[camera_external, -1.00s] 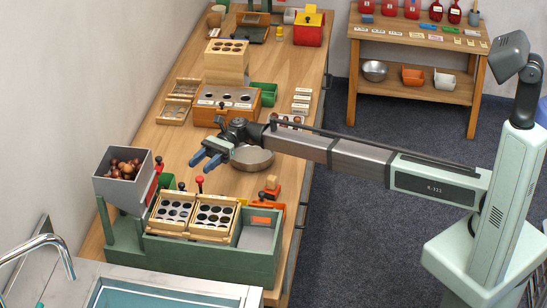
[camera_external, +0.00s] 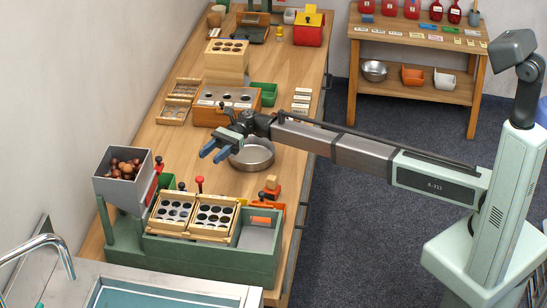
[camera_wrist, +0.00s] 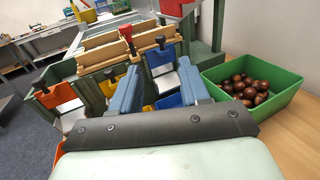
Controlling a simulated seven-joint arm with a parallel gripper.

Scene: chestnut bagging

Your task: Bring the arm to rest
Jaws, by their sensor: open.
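My gripper (camera_external: 214,154) has blue fingers, spread apart with nothing between them. In the external view it hangs above the wooden bench, left of a round metal pan (camera_external: 254,157) and beyond the green sorting stand (camera_external: 205,256). In the wrist view the fingers (camera_wrist: 160,90) point towards the stand and its coloured parts. My arm reaches in from the right of the external view.
A grey hopper (camera_external: 107,186) with chestnuts stands at the stand's left. A green bin (camera_wrist: 290,82) of chestnuts shows at right in the wrist view. A wooden box with round holes (camera_external: 213,117) stands behind my gripper. A tap (camera_external: 40,243) is front left.

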